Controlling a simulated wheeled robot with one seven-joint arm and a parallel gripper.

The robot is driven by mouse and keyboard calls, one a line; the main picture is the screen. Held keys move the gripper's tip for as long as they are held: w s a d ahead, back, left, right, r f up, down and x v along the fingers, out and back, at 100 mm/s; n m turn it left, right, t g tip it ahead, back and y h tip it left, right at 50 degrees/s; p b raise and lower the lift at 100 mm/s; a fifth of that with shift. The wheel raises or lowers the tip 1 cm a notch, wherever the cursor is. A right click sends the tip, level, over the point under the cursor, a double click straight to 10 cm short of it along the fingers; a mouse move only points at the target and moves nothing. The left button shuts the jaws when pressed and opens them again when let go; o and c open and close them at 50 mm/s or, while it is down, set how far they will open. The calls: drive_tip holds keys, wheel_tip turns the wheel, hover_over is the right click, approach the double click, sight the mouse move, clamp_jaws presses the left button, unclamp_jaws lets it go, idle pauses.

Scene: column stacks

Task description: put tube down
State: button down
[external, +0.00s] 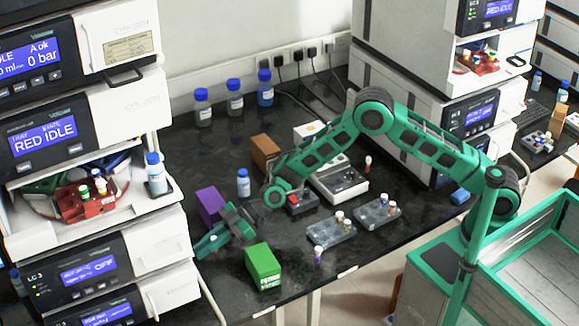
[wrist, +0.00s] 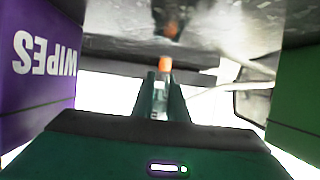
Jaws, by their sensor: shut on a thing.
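In the wrist view, a slim tube (wrist: 161,93) with an orange end (wrist: 164,63) sits between the two dark green fingers of my gripper (wrist: 163,98). The fingers are shut on it. A faint orange reflection shows in the dark bench surface (wrist: 130,45); I cannot tell whether the tube touches the bench. In the external view, my gripper (external: 203,246) is low over the bench's left end, between a purple box (external: 210,205) and a green box (external: 263,266). The tube cannot be made out there.
The purple wipes box (wrist: 38,65) and the green box (wrist: 300,95) flank my gripper closely. A blue-capped bottle (external: 243,185) and a brown box (external: 265,152) stand behind. Two grey racks (external: 332,232) (external: 378,214) and a small purple tube (external: 318,256) are to the right.

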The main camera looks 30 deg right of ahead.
drive_tip(key=shift+f, duration=0.45)
drive_tip(key=shift+f, duration=0.15)
drive_tip(key=c, duration=1.7)
unclamp_jaws()
drive_tip(key=shift+c, duration=0.2)
drive_tip(key=v, duration=1.2)
